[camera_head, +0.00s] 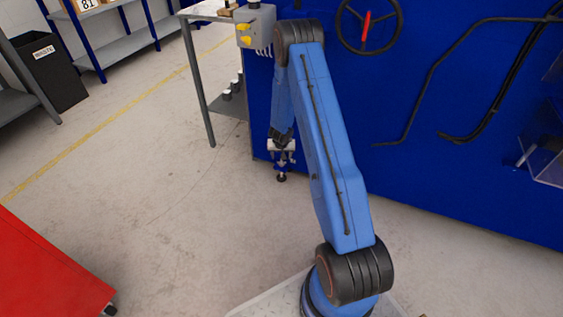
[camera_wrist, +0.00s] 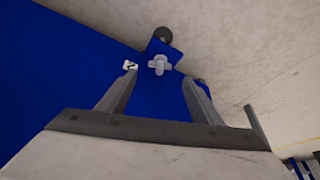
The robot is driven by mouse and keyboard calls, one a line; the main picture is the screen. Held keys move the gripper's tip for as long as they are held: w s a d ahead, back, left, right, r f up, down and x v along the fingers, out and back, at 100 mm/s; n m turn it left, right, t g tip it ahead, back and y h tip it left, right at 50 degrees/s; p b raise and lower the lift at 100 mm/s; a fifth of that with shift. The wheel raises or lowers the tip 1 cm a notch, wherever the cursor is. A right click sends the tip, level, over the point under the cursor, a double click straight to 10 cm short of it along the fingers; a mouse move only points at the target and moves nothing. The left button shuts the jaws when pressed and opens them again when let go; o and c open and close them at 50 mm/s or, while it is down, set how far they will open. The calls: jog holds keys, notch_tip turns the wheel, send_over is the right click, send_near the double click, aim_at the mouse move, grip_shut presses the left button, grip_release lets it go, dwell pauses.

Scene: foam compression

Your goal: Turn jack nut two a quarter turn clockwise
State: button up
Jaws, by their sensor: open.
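Jack nut two is a light grey cross-shaped nut (camera_wrist: 159,65) on a blue bracket in the wrist view. A small white label (camera_wrist: 130,65) with a dark mark, seemingly a 2, sits left of it. My gripper (camera_wrist: 160,79) is open, with one finger on each side of the nut's line and nothing between them. The nut shows just beyond the fingertips; I cannot tell the exact gap. In the head view my gripper (camera_head: 283,148) hangs low by the blue cabinet's left corner, above a dark round foot (camera_head: 281,178).
The blue cabinet (camera_head: 450,190) fills the right side, with a handwheel (camera_head: 368,22) and black pipes on it. A grey table (camera_head: 200,85) stands to the left. A red cart (camera_head: 45,275) is at lower left. The floor between is clear.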

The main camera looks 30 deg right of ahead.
aim_at(282, 165)
jog(key=x, duration=0.7)
jog(key=shift+f, duration=0.2)
jog(key=c, duration=1.1)
